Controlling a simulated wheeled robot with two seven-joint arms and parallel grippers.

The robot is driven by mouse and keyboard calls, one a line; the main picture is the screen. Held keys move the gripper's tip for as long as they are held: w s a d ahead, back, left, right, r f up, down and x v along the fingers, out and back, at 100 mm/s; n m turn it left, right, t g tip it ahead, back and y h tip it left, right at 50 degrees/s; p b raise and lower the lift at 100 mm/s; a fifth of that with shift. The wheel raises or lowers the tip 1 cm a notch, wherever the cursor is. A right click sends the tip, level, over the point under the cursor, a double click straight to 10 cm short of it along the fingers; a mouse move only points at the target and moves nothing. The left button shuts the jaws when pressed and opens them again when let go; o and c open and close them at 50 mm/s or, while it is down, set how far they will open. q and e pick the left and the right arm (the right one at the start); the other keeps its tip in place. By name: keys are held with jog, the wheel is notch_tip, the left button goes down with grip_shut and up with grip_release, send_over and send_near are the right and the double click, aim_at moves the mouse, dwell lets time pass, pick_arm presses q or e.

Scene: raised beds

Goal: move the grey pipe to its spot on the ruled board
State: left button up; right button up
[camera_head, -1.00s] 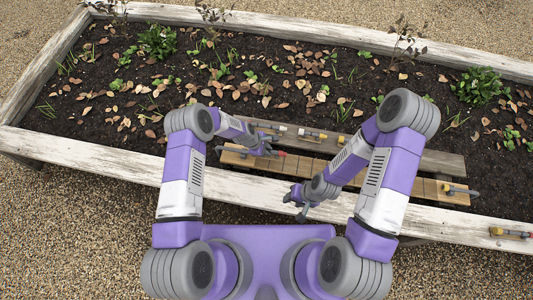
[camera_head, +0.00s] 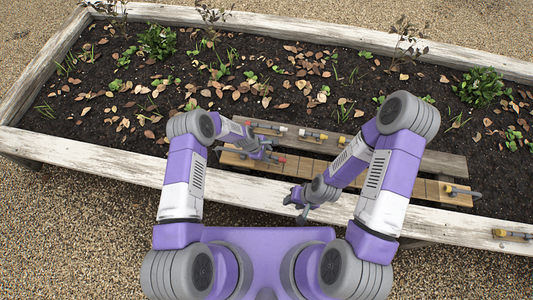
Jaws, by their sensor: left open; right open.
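The ruled board (camera_head: 408,182) is a long tan wooden strip with cross lines, lying along the near side of the bed. Small pipe-like pieces with yellow parts lie on and around it; which is the grey pipe I cannot tell for sure. A grey piece with a yellow part (camera_head: 460,191) lies at the board's right end. My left gripper (camera_head: 272,151) is open over the board's left part, close to a small red-tipped piece (camera_head: 280,159); contact is too small to tell. My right gripper (camera_head: 297,207) is open and empty over the near bed rim.
Another yellow piece (camera_head: 512,233) lies on the near rim (camera_head: 100,153) at right. Dark soil with leaves and plants fills the bed behind.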

pick_arm(q)
jog(key=shift+r, duration=0.1)
jog(key=shift+r+p, duration=0.2)
jog(key=shift+p, duration=0.1)
jog(key=p+v, duration=0.4)
jog(key=v, duration=0.8)
jog(key=s+a+r+m, duration=0.1)
jog(key=s+a+m, duration=0.1)
jog(key=s+m, duration=0.4)
jog(key=s+a+r+m, duration=0.1)
jog(key=s+m, duration=0.5)
jog(key=s, duration=1)
jog(key=shift+s+a+r+m+g+y, duration=0.3)
jog(key=shift+s+a+r+m, duration=0.1)
jog(key=shift+a, duration=0.5)
jog(key=shift+r+p, duration=0.6)
jog(key=shift+r, duration=0.1)
